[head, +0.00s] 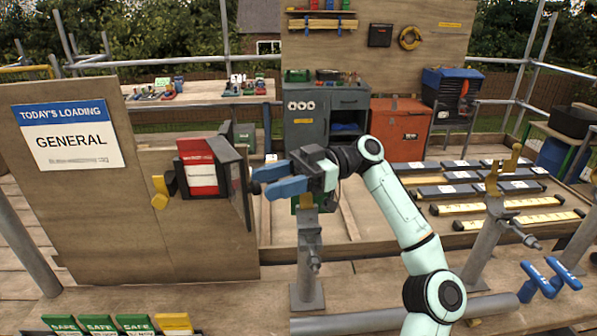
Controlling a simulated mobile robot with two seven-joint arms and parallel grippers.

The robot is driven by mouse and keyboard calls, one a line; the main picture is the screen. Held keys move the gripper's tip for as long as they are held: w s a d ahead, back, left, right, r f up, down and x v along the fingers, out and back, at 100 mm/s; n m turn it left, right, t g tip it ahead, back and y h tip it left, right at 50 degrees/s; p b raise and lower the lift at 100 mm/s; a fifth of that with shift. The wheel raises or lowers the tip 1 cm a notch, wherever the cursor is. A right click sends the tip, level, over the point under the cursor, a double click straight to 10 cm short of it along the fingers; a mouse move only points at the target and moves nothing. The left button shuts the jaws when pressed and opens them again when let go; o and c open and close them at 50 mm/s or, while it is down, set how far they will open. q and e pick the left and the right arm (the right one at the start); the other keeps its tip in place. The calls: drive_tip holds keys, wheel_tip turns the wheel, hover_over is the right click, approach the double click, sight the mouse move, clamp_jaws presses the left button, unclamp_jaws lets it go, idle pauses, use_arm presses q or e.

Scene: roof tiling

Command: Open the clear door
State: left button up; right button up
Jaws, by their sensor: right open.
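A small box with a red and white front (197,167) is fixed to the upright wooden board at left. A dark-framed door (232,178) stands out from the box's right side, swung partly open and seen at a steep angle. My right gripper (263,182) has blue fingers and is open, just right of the door's outer edge. I cannot tell whether a finger touches the door. My left gripper is not in view.
A grey post (308,262) stands below my right gripper. The wooden board (190,245) carries a "GENERAL" sign (68,137). Blue-handled tools (548,277) lie at right.

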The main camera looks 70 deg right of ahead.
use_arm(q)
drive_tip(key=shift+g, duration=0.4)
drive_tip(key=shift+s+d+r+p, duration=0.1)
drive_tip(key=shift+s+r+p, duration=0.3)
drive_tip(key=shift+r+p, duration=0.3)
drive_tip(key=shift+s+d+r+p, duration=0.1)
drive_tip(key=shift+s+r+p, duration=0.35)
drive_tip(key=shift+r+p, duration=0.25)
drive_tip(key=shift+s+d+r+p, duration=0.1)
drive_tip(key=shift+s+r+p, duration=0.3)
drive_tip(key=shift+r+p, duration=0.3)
use_arm(e)
drive_tip(key=v, duration=1.2)
drive_tip(key=shift+s, duration=0.2)
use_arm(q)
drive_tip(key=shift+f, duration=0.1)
use_arm(e)
drive_tip(key=shift+d, duration=0.15)
